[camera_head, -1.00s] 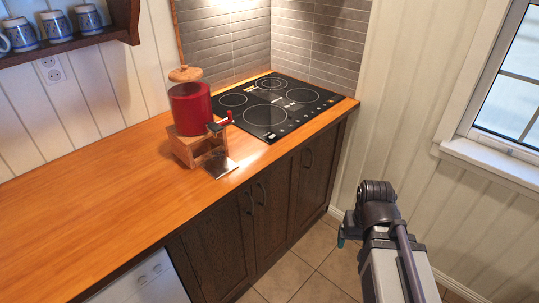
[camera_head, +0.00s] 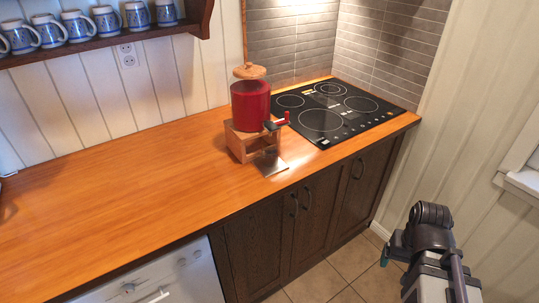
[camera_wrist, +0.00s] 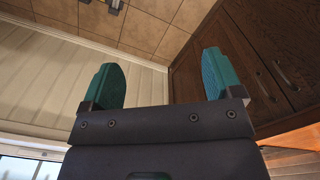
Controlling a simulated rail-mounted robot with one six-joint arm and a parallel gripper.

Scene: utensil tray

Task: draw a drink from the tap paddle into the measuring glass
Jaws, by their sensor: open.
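A red drink dispenser (camera_head: 250,104) with a wooden lid stands on a wooden stand (camera_head: 240,143) on the counter. Its tap (camera_head: 272,125) is dark, with a red paddle (camera_head: 284,118) pointing right. A flat metal plate (camera_head: 270,164) lies on the counter below the tap. I cannot make out a measuring glass in any view. My gripper (camera_wrist: 164,80) is open and empty, its two teal fingers wide apart in the wrist view. In the head view my arm is at the lower right, off the counter's front and well away from the dispenser.
A black cooktop (camera_head: 335,108) sits right of the dispenser. The wooden counter (camera_head: 110,185) is mostly clear to the left. Dark cabinets (camera_head: 300,225) and a white appliance (camera_head: 160,280) front it. Several blue mugs (camera_head: 105,22) stand on a wall shelf.

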